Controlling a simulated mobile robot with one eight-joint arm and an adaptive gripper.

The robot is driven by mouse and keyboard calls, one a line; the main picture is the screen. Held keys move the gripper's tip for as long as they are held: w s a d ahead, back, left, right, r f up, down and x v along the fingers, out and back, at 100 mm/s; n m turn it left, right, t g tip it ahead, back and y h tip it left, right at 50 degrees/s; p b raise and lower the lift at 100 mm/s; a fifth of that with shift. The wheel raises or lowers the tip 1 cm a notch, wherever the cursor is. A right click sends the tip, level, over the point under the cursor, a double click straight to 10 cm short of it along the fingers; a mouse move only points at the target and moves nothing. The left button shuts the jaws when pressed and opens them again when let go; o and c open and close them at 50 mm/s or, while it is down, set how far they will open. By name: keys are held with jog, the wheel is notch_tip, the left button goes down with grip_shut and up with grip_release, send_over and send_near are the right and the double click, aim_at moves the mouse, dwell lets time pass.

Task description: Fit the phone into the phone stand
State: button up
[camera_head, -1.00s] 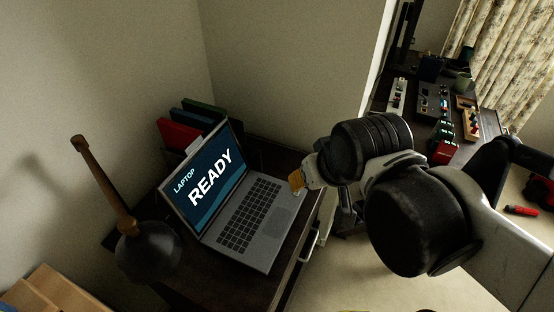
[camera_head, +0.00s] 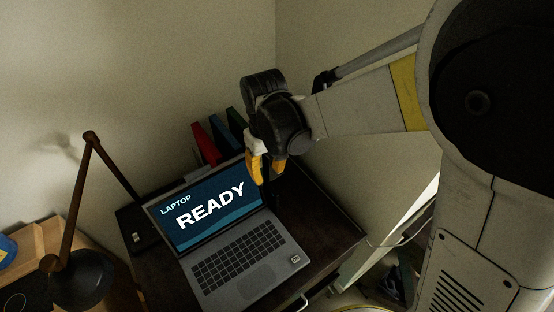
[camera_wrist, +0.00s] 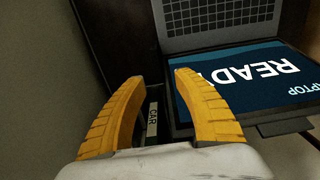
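My gripper (camera_head: 266,181) points down beside the right edge of the laptop's screen. Its yellow fingers stand apart, and it also shows in the wrist view (camera_wrist: 160,76). A narrow dark item (camera_wrist: 152,122) with a white label, partly readable as "CAR", shows between the fingers, seemingly below them. I cannot tell whether the fingers touch it. In the head view a dark upright shape (camera_head: 272,193) shows under the fingertips. I cannot make out for certain the phone or the phone stand in either view.
The open laptop (camera_head: 235,262) reads "READY" and takes up much of the dark desk (camera_head: 328,232). Red, blue and green books (camera_head: 206,145) stand behind it. The desk's right side is clear.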

aim_at(271, 187)
jog(key=f+b, duration=0.1)
jog(key=f, duration=0.2)
jog(key=f+b, duration=0.1)
jog(key=f, duration=0.1)
jog(key=f+b, duration=0.1)
jog(key=f, duration=0.2)
jog(key=shift+w+d+f, duration=0.1)
jog(key=shift+d+f, duration=0.2)
jog(key=shift+r, duration=0.1)
jog(key=shift+c, duration=0.4)
grip_shut()
